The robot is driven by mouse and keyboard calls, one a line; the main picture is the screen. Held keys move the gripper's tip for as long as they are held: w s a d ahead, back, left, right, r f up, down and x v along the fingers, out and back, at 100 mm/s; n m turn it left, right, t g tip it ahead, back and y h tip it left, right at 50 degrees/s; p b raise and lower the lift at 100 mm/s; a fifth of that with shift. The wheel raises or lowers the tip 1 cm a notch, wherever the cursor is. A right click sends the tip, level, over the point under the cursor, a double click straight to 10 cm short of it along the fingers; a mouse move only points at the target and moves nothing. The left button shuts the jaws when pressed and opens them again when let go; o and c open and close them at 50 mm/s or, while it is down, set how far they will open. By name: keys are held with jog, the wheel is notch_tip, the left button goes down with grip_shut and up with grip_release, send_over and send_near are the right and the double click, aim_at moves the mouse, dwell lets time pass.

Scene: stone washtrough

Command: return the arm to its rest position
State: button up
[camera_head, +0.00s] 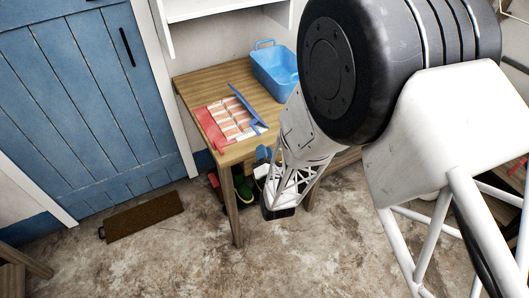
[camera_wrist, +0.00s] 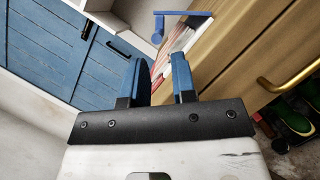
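In the head view my arm comes in from the right and covers the table's right part; the gripper's fingers are not clear there. The gripper is near the table's front edge, clear of the red-and-white slatted thing (camera_head: 229,122) on the wooden table (camera_head: 205,83). A blue long-handled tool (camera_head: 247,107) lies by the slatted thing's right side. It also shows in the wrist view (camera_wrist: 184,14).
A blue tub (camera_head: 272,72) stands at the table's back. A blue plank door (camera_head: 85,100) is at left, with a brown mat (camera_head: 145,216) on the floor before it. Green footwear (camera_wrist: 296,116) is under the table. The floor at front left is open.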

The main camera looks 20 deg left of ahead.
jog(key=shift+r, duration=0.1)
dwell(0.3)
jog(key=w+d+r+m+g+h, duration=0.35)
jog(key=w+d+r+m, duration=0.35)
jog(key=r, duration=0.3)
jog(key=s+d+r+m+g+h, duration=0.3)
jog(key=s+d+r+m, duration=0.1)
jog(key=d+r+m, duration=0.6)
jog(key=s+d+r+m+g+h, duration=0.1)
jog(key=s+d+r+m+g, duration=0.2)
jog(key=s, duration=0.6)
jog(key=s+d+r+m+g+h, duration=0.1)
jog(key=s+d+r+m+g, duration=0.2)
jog(key=s+d+m, duration=0.4)
jog(key=s+d+r+m+g+h, duration=0.2)
jog(key=s+d+r+m+g, duration=0.1)
jog(key=s+d, duration=0.6)
jog(key=s+r+m, duration=0.1)
jog(key=s+m, duration=0.1)
jog(key=s, duration=0.1)
jog(key=shift+s+d, duration=0.15)
jog(key=shift+d, duration=0.1)
jog(key=shift+g, duration=0.25)
